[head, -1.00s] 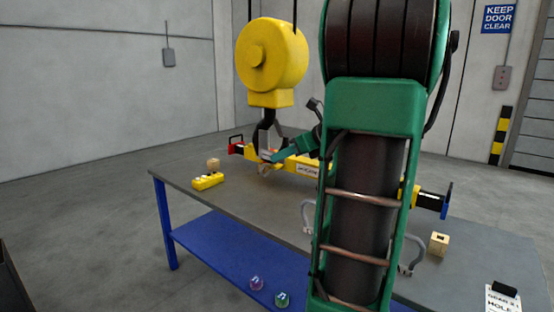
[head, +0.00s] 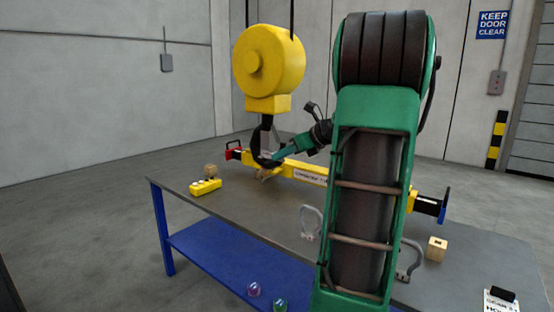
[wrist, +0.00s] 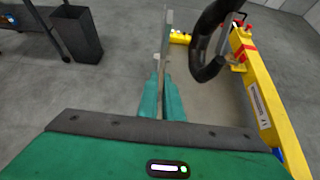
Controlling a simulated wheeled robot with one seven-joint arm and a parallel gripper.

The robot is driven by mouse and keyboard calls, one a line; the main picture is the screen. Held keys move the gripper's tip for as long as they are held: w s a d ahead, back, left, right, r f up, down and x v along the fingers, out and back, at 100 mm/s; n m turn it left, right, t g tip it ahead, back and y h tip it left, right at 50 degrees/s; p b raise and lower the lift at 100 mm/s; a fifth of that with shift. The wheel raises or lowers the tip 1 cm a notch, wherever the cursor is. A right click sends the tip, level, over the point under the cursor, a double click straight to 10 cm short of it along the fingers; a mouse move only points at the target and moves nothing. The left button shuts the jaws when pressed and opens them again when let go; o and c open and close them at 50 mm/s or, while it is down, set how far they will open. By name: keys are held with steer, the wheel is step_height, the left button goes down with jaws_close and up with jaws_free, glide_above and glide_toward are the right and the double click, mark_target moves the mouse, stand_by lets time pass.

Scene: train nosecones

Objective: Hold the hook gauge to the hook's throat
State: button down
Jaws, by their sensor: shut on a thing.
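The yellow hook block (head: 268,65) hangs above the far left part of the table. The black hook (head: 256,152) hangs below it, and the wrist view shows its curved lower end (wrist: 208,68). The hook gauge is a flat grey plate (wrist: 165,38). My gripper (wrist: 162,88) is shut on its lower end and holds it upright. In the wrist view the gauge stands left of the hook with a visible gap. In the head view the gauge (head: 267,142) overlaps the hook, so contact cannot be told there. My green fingers partly cover the gauge.
A yellow lifting beam (head: 305,173) lies along the grey table (head: 240,225) behind and below the hook. Grey shackles (head: 311,222) and another block (head: 437,248) are nearer. A dark bin (wrist: 75,32) stands on the floor.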

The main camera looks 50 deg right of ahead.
steer(key=shift+w+d, duration=0.55)
steer(key=shift+d, duration=0.25)
steer(key=shift+w+d, duration=0.55)
steer(key=shift+d, duration=0.2)
steer(key=shift+w+d, duration=0.55)
steer(key=shift+d, duration=0.25)
steer(key=a+v, duration=0.1)
steer(key=v, duration=1.1)
steer(key=shift+d, duration=0.5)
stand_by(0.4)
stand_by(0.5)
